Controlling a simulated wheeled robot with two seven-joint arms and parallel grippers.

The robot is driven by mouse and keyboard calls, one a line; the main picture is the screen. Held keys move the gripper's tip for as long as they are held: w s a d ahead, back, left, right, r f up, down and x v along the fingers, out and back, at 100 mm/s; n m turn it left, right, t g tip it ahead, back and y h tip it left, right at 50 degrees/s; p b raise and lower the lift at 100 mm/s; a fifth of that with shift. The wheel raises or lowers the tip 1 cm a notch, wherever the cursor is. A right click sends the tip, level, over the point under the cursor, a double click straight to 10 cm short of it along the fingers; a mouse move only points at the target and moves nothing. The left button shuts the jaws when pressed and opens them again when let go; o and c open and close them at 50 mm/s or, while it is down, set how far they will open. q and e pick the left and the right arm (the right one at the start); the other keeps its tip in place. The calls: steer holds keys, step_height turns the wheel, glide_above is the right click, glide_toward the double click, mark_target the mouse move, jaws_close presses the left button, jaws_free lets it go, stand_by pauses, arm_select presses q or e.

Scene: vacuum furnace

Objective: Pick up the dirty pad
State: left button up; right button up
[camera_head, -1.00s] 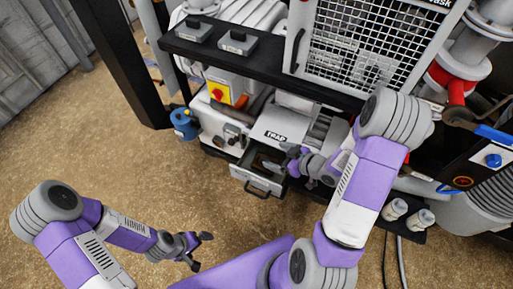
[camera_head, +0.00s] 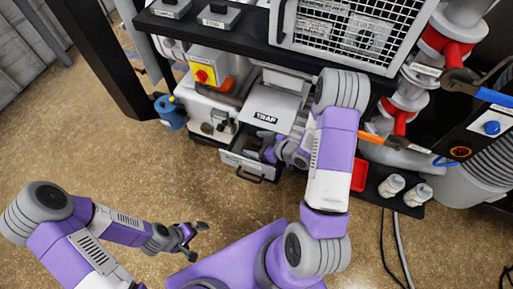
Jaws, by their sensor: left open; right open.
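A small open drawer (camera_head: 240,164) juts from the front of the white unit marked TRAP (camera_head: 270,105). A small brownish patch shows inside the drawer; I cannot tell whether it is the dirty pad, as my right gripper hides part of the interior. My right gripper (camera_head: 272,154) is open at the drawer's right side, over its opening. I cannot tell whether it touches anything. My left gripper (camera_head: 199,241) is open and empty above the floor, at lower left, well away from the drawer.
A blue canister (camera_head: 171,113) stands left of the unit. A black shelf (camera_head: 240,40) and a mesh guard (camera_head: 350,40) rise behind. A red object (camera_head: 360,174) and white bottles (camera_head: 392,186) lie to the right. Cables cross the floor at lower right. The floor at left is clear.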

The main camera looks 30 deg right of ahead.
steer(key=x, duration=0.2)
steer(key=shift+w+a+f, duration=0.1)
steer(key=shift+w, duration=0.1)
steer(key=c, duration=0.9)
steer(key=shift+c, duration=0.2)
